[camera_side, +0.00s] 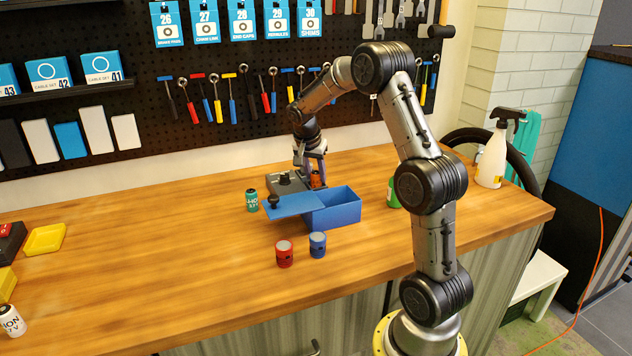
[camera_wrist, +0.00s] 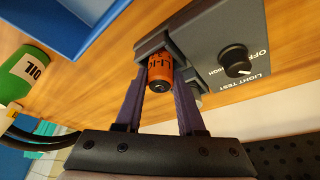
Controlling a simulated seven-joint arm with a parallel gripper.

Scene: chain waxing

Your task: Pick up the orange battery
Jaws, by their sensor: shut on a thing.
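The orange battery (camera_wrist: 161,72) stands between my gripper's two dark fingers in the wrist view. My gripper (camera_wrist: 158,84) is shut on it, with one finger on each side. The battery's far end is against or within the dark grey light tester (camera_wrist: 215,45); I cannot tell how deep it sits. In the side view the battery (camera_side: 317,179) shows as a small orange patch below my gripper (camera_side: 309,166), behind the blue box. The light tester (camera_side: 283,187) is partly hidden there by the box's lid.
An open blue box (camera_side: 338,212) stands just in front, with its blue lid (camera_side: 294,205) to the left. A teal battery (camera_side: 252,201), a red canister (camera_side: 284,254) and a blue canister (camera_side: 317,245) stand nearby. A green oil bottle (camera_side: 392,192) is to the right.

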